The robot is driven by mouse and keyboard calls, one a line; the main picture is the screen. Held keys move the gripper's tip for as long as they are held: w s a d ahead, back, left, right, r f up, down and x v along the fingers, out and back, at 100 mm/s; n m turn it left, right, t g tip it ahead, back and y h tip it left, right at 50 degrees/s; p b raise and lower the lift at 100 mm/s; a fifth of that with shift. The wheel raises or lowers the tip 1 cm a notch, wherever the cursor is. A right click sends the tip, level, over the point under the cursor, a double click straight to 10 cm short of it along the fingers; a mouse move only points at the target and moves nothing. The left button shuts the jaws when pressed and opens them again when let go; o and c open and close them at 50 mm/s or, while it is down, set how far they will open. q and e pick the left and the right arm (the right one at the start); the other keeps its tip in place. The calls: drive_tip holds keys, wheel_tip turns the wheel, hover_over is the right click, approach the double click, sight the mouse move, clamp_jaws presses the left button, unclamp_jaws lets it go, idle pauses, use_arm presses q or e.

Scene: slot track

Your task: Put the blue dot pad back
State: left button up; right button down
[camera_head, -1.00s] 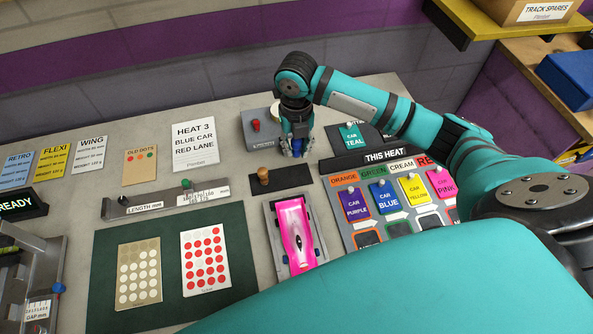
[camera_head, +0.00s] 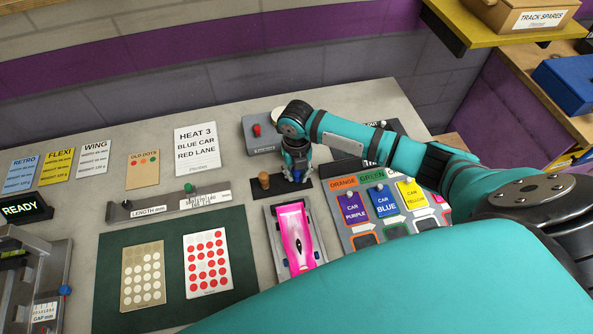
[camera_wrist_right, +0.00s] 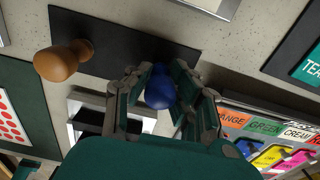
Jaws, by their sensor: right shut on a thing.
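My right gripper (camera_head: 297,178) is shut on a small rounded blue thing, which looks like the blue dot pad (camera_wrist_right: 160,88). In the right wrist view it sits between the two fingers; its underside is hidden. The gripper is over or close to the right end of a dark strip (camera_head: 281,194), also seen in the right wrist view (camera_wrist_right: 125,42). I cannot tell whether the pad touches the strip. A brown wooden knob (camera_head: 264,181) stands on the strip, left of the gripper. My left gripper is not in view.
A pink car (camera_head: 294,232) lies in a tray just in front of the strip. A grey box with a red button (camera_head: 257,130) is behind. The car card board (camera_head: 362,229) is to the right, and white and red dot sheets (camera_head: 207,263) lie on a green mat at left.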

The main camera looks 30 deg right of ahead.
drive_tip(key=c, duration=1.2)
unclamp_jaws()
drive_tip(key=shift+f, duration=0.1)
drive_tip(key=shift+r, duration=0.6)
wheel_tip(320, 180, up, 11)
drive_tip(key=shift+r+b, duration=0.1)
drive_tip(key=shift+b, duration=0.85)
